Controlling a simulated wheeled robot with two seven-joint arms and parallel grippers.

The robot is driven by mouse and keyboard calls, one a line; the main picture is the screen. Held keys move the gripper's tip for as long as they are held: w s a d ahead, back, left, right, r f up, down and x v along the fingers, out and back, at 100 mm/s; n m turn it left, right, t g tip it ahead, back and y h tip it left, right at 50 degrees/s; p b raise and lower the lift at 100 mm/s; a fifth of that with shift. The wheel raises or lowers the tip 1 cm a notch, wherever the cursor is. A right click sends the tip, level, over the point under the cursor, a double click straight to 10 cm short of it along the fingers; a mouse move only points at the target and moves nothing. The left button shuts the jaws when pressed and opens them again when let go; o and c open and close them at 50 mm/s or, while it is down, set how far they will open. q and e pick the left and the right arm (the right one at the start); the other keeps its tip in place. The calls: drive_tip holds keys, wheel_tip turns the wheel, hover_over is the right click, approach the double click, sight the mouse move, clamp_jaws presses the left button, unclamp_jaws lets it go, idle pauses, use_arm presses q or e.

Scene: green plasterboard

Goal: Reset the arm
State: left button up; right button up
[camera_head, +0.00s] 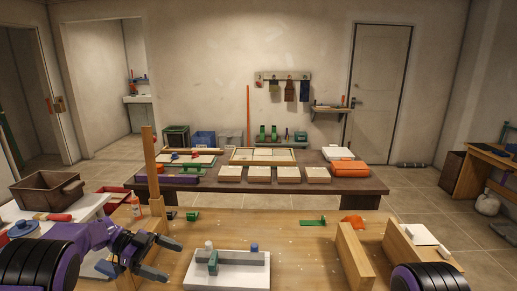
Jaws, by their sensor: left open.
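My left gripper (161,257) is at the left end of the near wooden workbench (300,240). Its purple arm comes in from the lower left, and its dark fingers are open with nothing visible between them. It is left of a white board (245,272) that carries a green and grey part and small bottles. My right arm (428,277) shows only as a dark rounded link at the lower right; its gripper is not visible.
A wooden post (151,165) stands upright behind my left gripper. Wooden blocks (353,256) stand at the bench's right. A dark table (345,185) with white slabs and an orange case (350,168) is beyond. The bench's middle is mostly clear.

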use_arm(q)
drive_tip(key=w+f+n+t+b, duration=0.1)
drive_tip(key=w+f+n+t, duration=0.3)
drive_tip(key=f+n+t, duration=0.55)
drive_tip(key=s+a+f+n+t+y+b, duration=0.2)
drive_tip(key=s+f+n+y, duration=0.25)
drive_tip(key=f, duration=0.25)
drive_tip(key=s+a+f+n+t+y+b, duration=0.1)
drive_tip(key=s+f+n+t+y, duration=0.25)
drive_tip(key=f+n+y, duration=0.2)
drive_tip(key=s+f+n+g+y+b, duration=0.2)
drive_tip(key=s+f, duration=0.3)
drive_tip(key=s, duration=0.6)
drive_tip(key=s+a+f+n+g+y+b, duration=0.1)
drive_tip(key=s+f+g, duration=0.4)
drive_tip(key=s, duration=0.6)
drive_tip(key=s+f+n+g+y+b, duration=0.3)
drive_tip(key=s+f+g, duration=0.1)
drive_tip(key=s, duration=0.7)
drive_tip(key=shift+s+a+f+y, duration=0.25)
drive_tip(key=shift+s+f+y, duration=0.15)
drive_tip(key=shift+f, duration=0.35)
use_arm(e)
wheel_tip(320, 180, down, 10)
drive_tip(key=shift+f, duration=0.2)
